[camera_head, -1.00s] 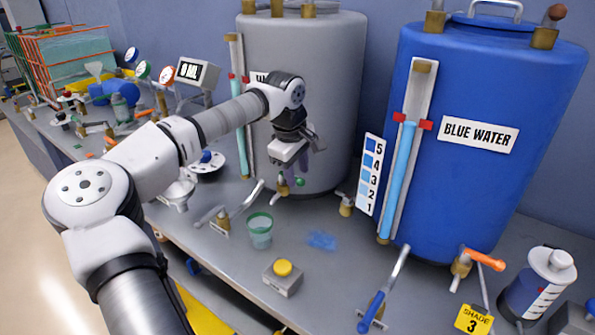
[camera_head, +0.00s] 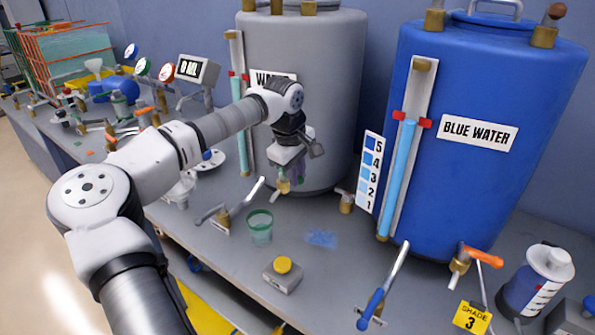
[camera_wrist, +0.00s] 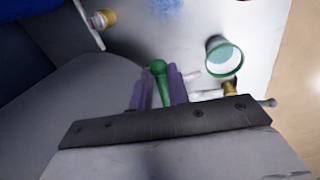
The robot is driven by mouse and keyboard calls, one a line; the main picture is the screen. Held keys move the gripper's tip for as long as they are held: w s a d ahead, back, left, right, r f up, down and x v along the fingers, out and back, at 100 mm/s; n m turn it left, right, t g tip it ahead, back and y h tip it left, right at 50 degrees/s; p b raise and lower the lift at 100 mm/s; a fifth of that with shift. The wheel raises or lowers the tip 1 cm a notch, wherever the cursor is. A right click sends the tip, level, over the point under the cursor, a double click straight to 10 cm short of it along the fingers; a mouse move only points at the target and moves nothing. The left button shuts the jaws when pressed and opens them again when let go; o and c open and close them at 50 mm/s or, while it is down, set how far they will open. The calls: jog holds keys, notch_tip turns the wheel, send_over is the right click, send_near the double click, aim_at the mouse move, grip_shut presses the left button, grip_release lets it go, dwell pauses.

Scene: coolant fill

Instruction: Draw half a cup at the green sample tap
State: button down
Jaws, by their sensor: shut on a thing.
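The green sample tap is low on the front of the grey WATER tank (camera_head: 300,95); its brass body (camera_head: 283,186) shows just below my gripper (camera_head: 290,168). In the wrist view my gripper (camera_wrist: 163,85) has its purple fingers shut on the tap's green handle (camera_wrist: 159,68). A clear cup with a green rim (camera_head: 260,227) stands upright on the bench, in front of the tap and apart from my gripper. It also shows in the wrist view (camera_wrist: 223,58). I cannot tell whether it holds liquid. The tap's outlet is hard to make out.
A lever valve (camera_head: 222,217) stands left of the cup. A yellow button box (camera_head: 283,275) is in front of it, and a blue patch (camera_head: 321,239) lies to its right. The BLUE WATER tank (camera_head: 480,170) stands at right. A small display (camera_head: 192,69) is behind my arm.

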jog(key=shift+s+a+m, duration=0.25)
jog(key=shift+a+m, duration=0.1)
jog(key=shift+m, duration=0.55)
jog(key=c, duration=1.3)
grip_release()
jog(key=shift+c, duration=0.2)
notch_tip(320, 180, up, 14)
jog(key=s+a+b, duration=0.1)
jog(key=a+b, duration=0.1)
jog(key=shift+s+f, duration=0.2)
jog(key=shift+s, duration=0.2)
